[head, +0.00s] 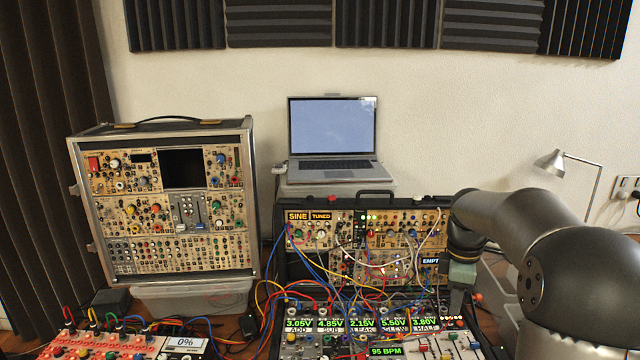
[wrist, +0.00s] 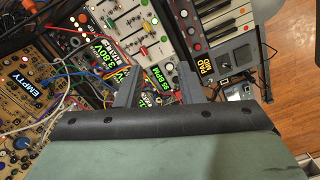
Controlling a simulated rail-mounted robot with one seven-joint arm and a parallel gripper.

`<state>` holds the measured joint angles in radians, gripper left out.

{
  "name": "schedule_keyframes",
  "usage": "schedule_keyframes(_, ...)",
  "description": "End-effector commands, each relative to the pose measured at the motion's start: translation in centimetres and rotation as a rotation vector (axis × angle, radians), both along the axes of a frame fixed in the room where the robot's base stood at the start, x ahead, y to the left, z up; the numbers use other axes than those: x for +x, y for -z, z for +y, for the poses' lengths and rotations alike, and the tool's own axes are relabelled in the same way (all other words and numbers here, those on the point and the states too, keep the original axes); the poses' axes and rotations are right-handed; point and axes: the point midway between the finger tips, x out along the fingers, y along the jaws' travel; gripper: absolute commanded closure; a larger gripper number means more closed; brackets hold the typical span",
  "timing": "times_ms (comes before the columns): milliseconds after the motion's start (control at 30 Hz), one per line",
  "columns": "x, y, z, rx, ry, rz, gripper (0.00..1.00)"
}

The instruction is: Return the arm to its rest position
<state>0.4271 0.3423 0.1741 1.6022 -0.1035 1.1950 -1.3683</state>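My gripper (wrist: 157,78) points down at the synth case in the wrist view. Its two grey fingers stand apart, with only panel and cables showing beyond the gap. In the head view my gripper (head: 456,300) hangs at the right side of the open synth case (head: 375,202), in front of its upright panel and above the right end of the lower panel. My arm (head: 530,235) reaches in from the right edge, bent down at the wrist. Whether the fingertips touch the panel is hard to tell.
Patch cables (head: 335,285) loop across the case, left of my gripper. A tall synth case (head: 165,205) stands at left, a laptop (head: 333,135) behind, and a lamp (head: 580,175) at right. A keyboard (wrist: 222,18) shows in the wrist view. Open space lies above the case.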

Motion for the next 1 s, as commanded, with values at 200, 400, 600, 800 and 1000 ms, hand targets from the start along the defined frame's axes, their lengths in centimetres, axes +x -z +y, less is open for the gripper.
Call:
schedule_keyframes(200, -12.0, 0.2, 10.2, -0.007, 0.503, -0.044, 0.65)
schedule_keyframes(400, -22.2, 3.3, 14.6, 0.036, 0.908, -0.064, 0.65)
schedule_keyframes(600, -26.8, 5.5, 15.9, 0.060, 1.103, -0.060, 0.65)
schedule_keyframes(800, -27.2, 5.7, 16.0, 0.063, 1.128, -0.058, 0.65)
schedule_keyframes(1000, -27.2, 5.7, 16.0, 0.062, 1.126, -0.057, 0.65)
